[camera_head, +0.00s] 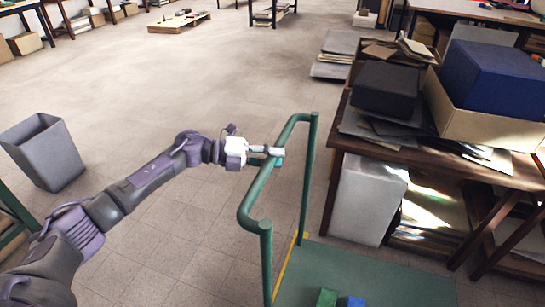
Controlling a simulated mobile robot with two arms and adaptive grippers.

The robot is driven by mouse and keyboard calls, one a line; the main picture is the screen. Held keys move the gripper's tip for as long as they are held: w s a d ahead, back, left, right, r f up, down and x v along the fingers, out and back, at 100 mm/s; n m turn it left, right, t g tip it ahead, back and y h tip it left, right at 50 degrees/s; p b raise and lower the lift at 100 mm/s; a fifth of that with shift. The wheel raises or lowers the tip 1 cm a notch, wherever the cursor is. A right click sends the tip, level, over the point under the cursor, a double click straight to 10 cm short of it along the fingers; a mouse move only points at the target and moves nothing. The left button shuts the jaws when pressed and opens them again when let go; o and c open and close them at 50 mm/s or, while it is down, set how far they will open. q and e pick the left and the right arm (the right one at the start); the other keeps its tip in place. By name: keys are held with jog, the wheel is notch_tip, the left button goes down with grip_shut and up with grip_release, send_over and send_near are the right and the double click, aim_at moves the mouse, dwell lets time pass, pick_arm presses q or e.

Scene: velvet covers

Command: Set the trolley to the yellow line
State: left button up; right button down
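The green trolley has a flat deck (365,278) at the bottom of the camera_head view and a green tubular handle (254,191) rising at its left end. A short yellow strip (287,264) runs along the deck's left edge; I cannot tell whether it is on the floor or on the trolley. My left arm reaches in from the lower left. My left gripper (270,153) is at the handle's top rail, its fingers lying across it. Whether they are closed on the rail is not clear. My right gripper is not in view.
A wooden table (435,160) with boxes and sheets stands close to the trolley's right, a white bin (366,200) beneath it. A grey waste bin (43,152) stands at the left. A low wooden platform (179,21) lies far back. The middle floor is clear.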

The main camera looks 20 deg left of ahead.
pick_arm(q)
jog(key=o, duration=0.4)
jog(key=v, duration=1.2)
